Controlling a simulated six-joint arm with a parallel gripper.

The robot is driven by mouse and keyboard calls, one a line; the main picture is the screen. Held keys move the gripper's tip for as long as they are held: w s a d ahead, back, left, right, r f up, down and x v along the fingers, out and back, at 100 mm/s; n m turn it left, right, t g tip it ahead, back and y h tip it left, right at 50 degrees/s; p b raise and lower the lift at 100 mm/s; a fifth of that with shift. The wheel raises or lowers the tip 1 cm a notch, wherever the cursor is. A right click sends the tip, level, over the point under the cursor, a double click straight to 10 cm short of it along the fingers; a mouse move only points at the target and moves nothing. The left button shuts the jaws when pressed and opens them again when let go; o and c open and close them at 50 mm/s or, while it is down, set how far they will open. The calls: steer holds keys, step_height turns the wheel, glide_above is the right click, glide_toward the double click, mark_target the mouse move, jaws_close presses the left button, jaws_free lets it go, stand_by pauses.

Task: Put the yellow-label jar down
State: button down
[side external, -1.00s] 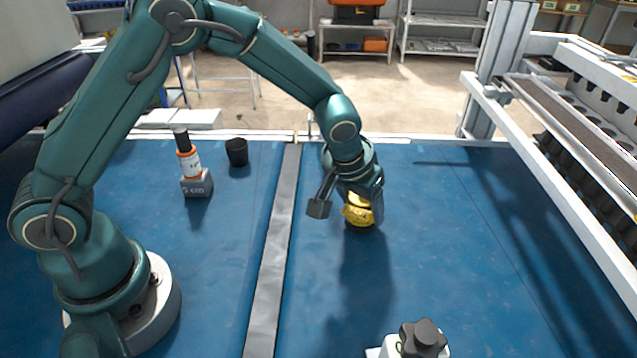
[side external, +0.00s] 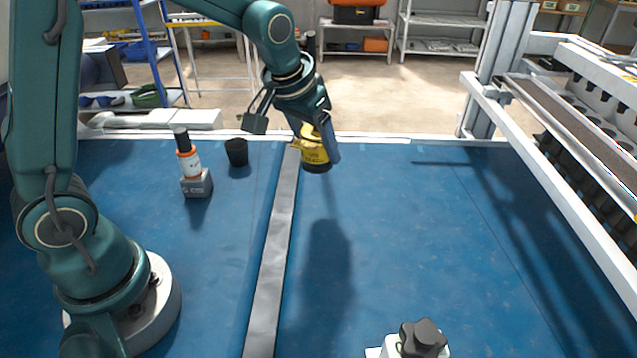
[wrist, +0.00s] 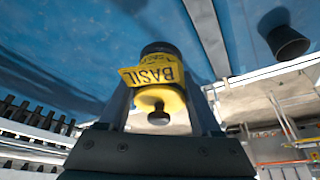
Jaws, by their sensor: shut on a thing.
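The yellow-label jar (side external: 314,148) has a black lower body and a yellow band and top. My gripper (side external: 318,143) is shut on it and holds it in the air above the blue table, slightly tilted, with its shadow on the table below. In the wrist view the jar (wrist: 160,78) sits between the two fingers of my gripper (wrist: 163,105), and its label reads "BASIL". A knob shows on its yellow end, toward the camera.
An orange-and-white bottle (side external: 188,160) stands on a grey block (side external: 197,184) at left. A black cup (side external: 237,152) is near the back edge. A grey strip (side external: 272,265) crosses the table. A white-framed machine (side external: 560,170) is at right. A dark knob (side external: 423,338) is in front.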

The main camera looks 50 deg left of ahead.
steer(key=shift+s+a+r, duration=0.15)
steer(key=shift+a+r, duration=0.2)
steer(key=shift+a, duration=0.25)
steer(key=shift+s+a+r, duration=0.15)
steer(key=shift+a+r, duration=0.2)
steer(key=shift+a, duration=0.2)
steer(key=s+a+f+n+g+y, duration=0.1)
steer(key=s+a+n+g+y, duration=0.1)
steer(key=a+n, duration=0.65)
steer(key=s+a+n+g+y, duration=0.1)
steer(key=s+a+n+y, duration=0.3)
steer(key=a, duration=0.7)
steer(key=s+a+f+n, duration=0.1)
steer(key=s+a, duration=0.1)
steer(key=a, duration=0.1)
steer(key=s+a+f+n+g+h, duration=0.1)
steer(key=s+a+f+n, duration=0.1)
steer(key=a, duration=0.1)
steer(key=s+a+f+n+g+h, duration=0.1)
steer(key=s+a+f+n, duration=0.1)
steer(key=s+a, duration=0.1)
steer(key=shift+s+a, duration=0.1)
steer(key=shift+a, duration=0.3)
steer(key=shift+f, duration=2.3)
steer(key=shift+f, duration=0.1)
steer(key=shift+c, duration=0.4)
jaws_free()
